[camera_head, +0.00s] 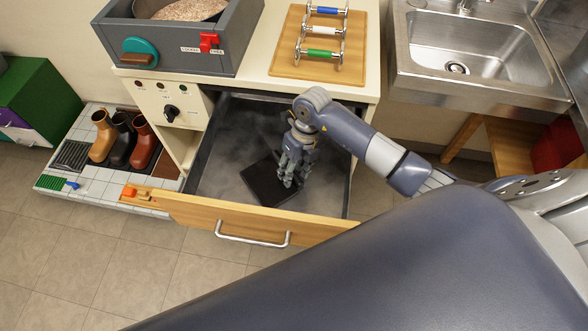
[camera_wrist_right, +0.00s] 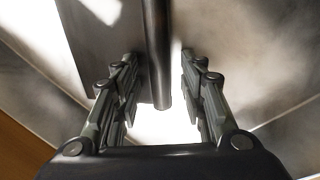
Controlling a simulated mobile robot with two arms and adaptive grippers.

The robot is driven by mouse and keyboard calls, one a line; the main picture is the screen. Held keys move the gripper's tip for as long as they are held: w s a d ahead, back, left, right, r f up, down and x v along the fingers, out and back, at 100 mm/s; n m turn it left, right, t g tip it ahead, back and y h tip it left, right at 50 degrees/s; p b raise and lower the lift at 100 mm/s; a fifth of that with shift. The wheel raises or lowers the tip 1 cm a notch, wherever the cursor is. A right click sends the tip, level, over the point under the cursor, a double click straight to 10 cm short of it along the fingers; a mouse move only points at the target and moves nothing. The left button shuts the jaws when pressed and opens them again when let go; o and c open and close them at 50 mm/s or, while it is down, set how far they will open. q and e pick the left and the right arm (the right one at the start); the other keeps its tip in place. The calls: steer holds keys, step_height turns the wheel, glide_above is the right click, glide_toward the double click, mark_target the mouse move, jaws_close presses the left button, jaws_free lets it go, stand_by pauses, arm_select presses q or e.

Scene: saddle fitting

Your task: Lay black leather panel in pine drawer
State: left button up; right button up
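The black leather panel (camera_head: 262,186) lies inside the open pine drawer (camera_head: 330,232), toward its front, and looks flat and turned at an angle. The drawer has a pine front with a metal handle and a dark grey interior. My right gripper (camera_head: 289,184) points down into the drawer over the panel's right part and hides some of it. In the right wrist view, the fingers of my right gripper (camera_wrist_right: 159,56) are apart, with gaps beside a dark rounded strip between them. I cannot tell if that strip is the panel's edge. My left gripper is not in view.
A grey box with a teal knob (camera_head: 140,50) and a wooden board with a metal rack (camera_head: 318,70) stand on the counter above. A steel sink (camera_head: 470,50) is at right. Boots (camera_head: 124,138) stand on a tiled platform at left. The drawer's back is clear.

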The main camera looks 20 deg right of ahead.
steer(key=shift+r, duration=0.1)
steer(key=v, duration=1.2)
